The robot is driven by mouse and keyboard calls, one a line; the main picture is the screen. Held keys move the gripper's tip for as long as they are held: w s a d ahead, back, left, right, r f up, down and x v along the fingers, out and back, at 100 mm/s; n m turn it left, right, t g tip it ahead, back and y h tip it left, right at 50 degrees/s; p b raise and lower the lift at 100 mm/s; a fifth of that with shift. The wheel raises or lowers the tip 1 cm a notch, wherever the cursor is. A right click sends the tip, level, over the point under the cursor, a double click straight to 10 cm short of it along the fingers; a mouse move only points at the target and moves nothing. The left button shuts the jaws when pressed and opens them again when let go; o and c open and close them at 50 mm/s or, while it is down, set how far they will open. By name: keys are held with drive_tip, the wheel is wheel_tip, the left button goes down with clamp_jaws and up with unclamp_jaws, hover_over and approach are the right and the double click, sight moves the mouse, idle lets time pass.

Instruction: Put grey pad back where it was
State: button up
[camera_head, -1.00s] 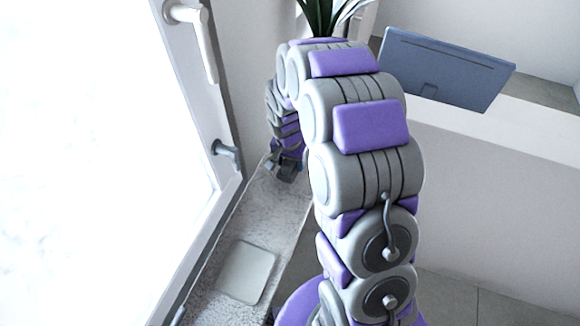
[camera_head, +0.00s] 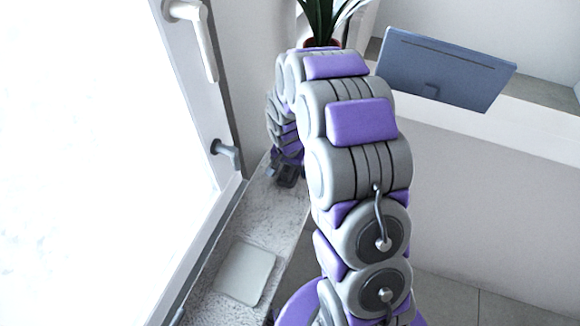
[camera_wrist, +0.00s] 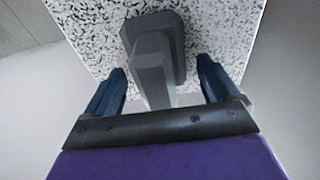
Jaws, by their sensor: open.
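A flat, light grey square pad (camera_head: 246,272) lies on the near part of the speckled windowsill (camera_head: 215,235). My gripper (camera_head: 287,180) is at the far end of the sill, well apart from this pad. In the wrist view my gripper (camera_wrist: 160,72) is open. A dark grey faceted object (camera_wrist: 154,62) stands between and beyond its two blue fingers, over the speckled surface (camera_wrist: 90,28). A clear gap shows between each finger and the object. The dark object is hard to make out in the head view.
The window frame with its handle (camera_head: 192,25) and a grey catch (camera_head: 225,153) borders the sill on the left. A potted plant (camera_head: 322,20) stands behind my arm. A blue-grey panel (camera_head: 445,68) stands on a white ledge at right. The sill between gripper and pad looks clear.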

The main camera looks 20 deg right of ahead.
drive_tip(key=shift+r, duration=0.1)
drive_tip(key=r, duration=0.3)
drive_tip(key=r+p, duration=0.1)
drive_tip(key=r, duration=0.3)
drive_tip(key=s+r, duration=0.1)
drive_tip(key=r, duration=0.3)
drive_tip(key=shift+a+r, duration=0.1)
drive_tip(key=shift+a, duration=0.3)
drive_tip(key=shift+s+r, duration=0.3)
drive_tip(key=shift+r, duration=0.3)
drive_tip(key=s+r+n+g, duration=0.1)
drive_tip(key=s+r, duration=0.3)
drive_tip(key=s, duration=0.7)
drive_tip(key=s+r+n+g, duration=0.1)
drive_tip(key=s+r+n, duration=0.2)
drive_tip(key=s, duration=0.8)
drive_tip(key=s+r+n, duration=0.3)
drive_tip(key=s+r, duration=0.1)
drive_tip(key=s, duration=0.7)
drive_tip(key=shift+s+r+g+y, duration=0.25)
drive_tip(key=shift+r+g+y, duration=0.15)
drive_tip(key=shift+f+b, duration=0.9)
drive_tip(key=shift+f, duration=0.2)
